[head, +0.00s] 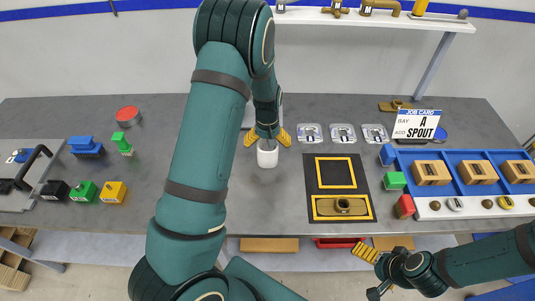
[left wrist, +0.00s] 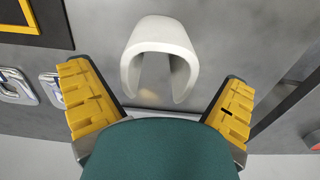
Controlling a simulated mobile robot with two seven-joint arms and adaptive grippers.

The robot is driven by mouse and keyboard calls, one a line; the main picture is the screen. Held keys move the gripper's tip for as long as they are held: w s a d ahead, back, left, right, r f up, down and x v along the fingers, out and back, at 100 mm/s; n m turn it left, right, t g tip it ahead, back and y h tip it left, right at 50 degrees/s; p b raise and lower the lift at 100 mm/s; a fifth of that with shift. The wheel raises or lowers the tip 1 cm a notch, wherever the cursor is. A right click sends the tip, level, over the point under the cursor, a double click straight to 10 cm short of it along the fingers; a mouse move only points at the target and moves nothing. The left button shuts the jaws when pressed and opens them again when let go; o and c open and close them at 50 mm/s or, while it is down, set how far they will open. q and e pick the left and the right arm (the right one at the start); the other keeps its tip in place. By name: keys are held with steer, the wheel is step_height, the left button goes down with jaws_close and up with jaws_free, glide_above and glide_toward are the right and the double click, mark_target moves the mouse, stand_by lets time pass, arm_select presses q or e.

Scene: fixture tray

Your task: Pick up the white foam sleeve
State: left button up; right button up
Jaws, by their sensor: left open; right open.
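The white foam sleeve (head: 267,158) stands on the grey bench, just on the near side of my left gripper (head: 267,138). In the left wrist view the sleeve (left wrist: 159,34) shows as a white arch with a hollow middle, beyond and between the spread yellow fingers. My left gripper (left wrist: 157,95) is open, with nothing between its fingers; I see no contact with the sleeve. My right gripper (head: 369,272) is open and empty at the lower right, in front of the bench's near edge.
Coloured blocks (head: 83,191) stand at left. Bench around the sleeve is clear.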

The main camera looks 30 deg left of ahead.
arm_select(q)
steer(key=shift+f, duration=1.5)
steer(key=c, duration=0.6)
step_height(320, 180, up, 10)
steer(key=b, duration=0.8)
steer(key=shift+w+f, duration=0.15)
step_height(320, 180, down, 10)
steer(key=shift+r+b, duration=0.25)
steer(key=shift+b, duration=0.5)
steer(key=shift+r, duration=0.1)
